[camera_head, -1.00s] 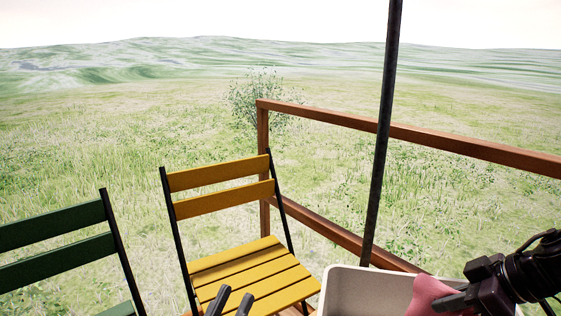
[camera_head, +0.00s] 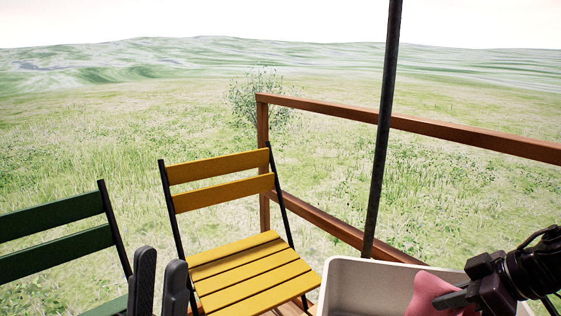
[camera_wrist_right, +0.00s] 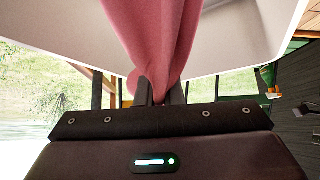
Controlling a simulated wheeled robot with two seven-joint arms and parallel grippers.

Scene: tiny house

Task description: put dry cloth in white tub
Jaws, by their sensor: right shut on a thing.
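A pink cloth (camera_head: 433,293) hangs from my right gripper (camera_head: 462,297), which is shut on it. In the head view the cloth is at the right side of the white tub (camera_head: 362,284), over its opening. The right wrist view shows the cloth (camera_wrist_right: 160,40) bunched between the fingers (camera_wrist_right: 158,94), with the tub's pale wall (camera_wrist_right: 232,35) behind it. I cannot tell whether the cloth touches the tub floor. My left gripper (camera_head: 160,283) is at the bottom, left of the tub, with its two fingers apart and nothing seen between them.
A yellow folding chair (camera_head: 252,270) stands left of the tub, with a green chair (camera_head: 55,253) further left. A dark pole (camera_head: 383,130) rises behind the tub. A wooden railing (camera_head: 420,130) runs behind, with open grass beyond.

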